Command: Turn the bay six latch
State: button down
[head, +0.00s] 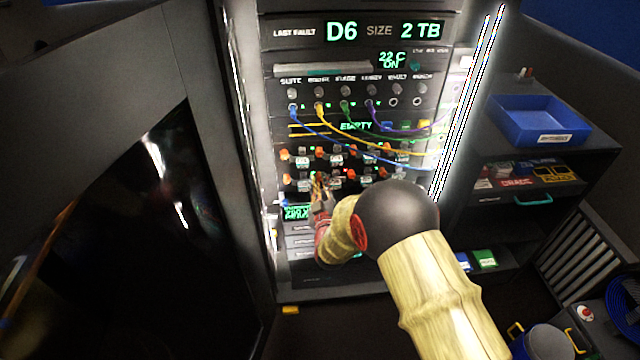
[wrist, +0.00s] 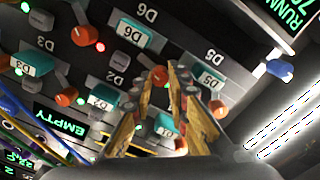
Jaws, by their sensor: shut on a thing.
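The bay six latch is a small orange knob (wrist: 159,74) in the lower row, beside the teal-and-white bay plate marked D6 (wrist: 133,33). My gripper (wrist: 170,78) is shut on it, with the wooden-looking fingers closed at the knob. They hide part of the latch, so its exact angle is hard to read. In the head view my gripper (head: 320,184) reaches the lower row of bays, second from the left, and covers the latch there.
Neighbouring orange latches stand close by, at bay D5 (wrist: 221,108) and farther left in the wrist view (wrist: 80,35). Blue, yellow and purple cables (head: 385,152) hang across the panel above. A bright light strip (head: 470,100) stands at its right. A blue bin (head: 540,122) sits on the right shelf.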

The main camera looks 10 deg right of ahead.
jog(key=n, duration=0.5)
jog(key=shift+n, duration=0.3)
jog(key=n, duration=0.5)
jog(key=shift+a+n, duration=0.1)
jog(key=shift+n, duration=0.2)
jog(key=shift+f, duration=0.1)
jog(key=c, duration=2)
grip_release()
jog(key=s, duration=1.2)
